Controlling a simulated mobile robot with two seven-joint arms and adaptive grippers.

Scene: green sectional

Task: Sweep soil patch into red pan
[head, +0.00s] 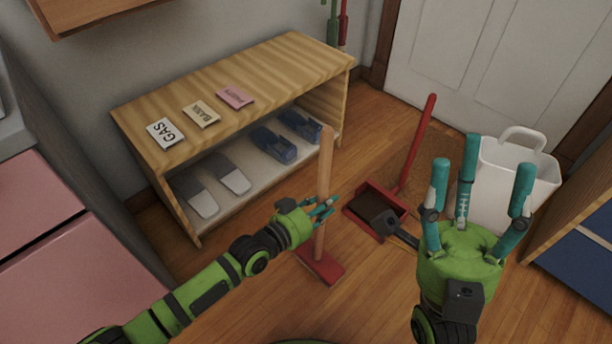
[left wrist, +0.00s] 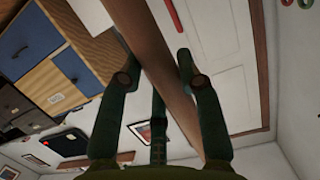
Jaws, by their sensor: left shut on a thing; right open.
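The broom has a wooden handle (head: 325,160) and a red head (head: 322,267) on the floor. My left gripper (head: 322,208) is shut on the broom's handle, which stands nearly upright. The handle also crosses between the fingers in the left wrist view (left wrist: 165,75). The red pan (head: 364,196) lies on the floor to the right of the broom, with a long red handle (head: 418,140) rising from it. Its inside looks dark brown; I cannot tell whether that is soil. My right gripper (head: 478,195) is open and empty, pointing up, right of the pan.
A wooden shelf (head: 240,70) with cards on top and shoes (head: 235,174) below stands behind the broom. A white bin (head: 500,170) stands behind my right gripper. A pink-fronted cabinet (head: 60,240) is at left. Wooden floor is free at the front.

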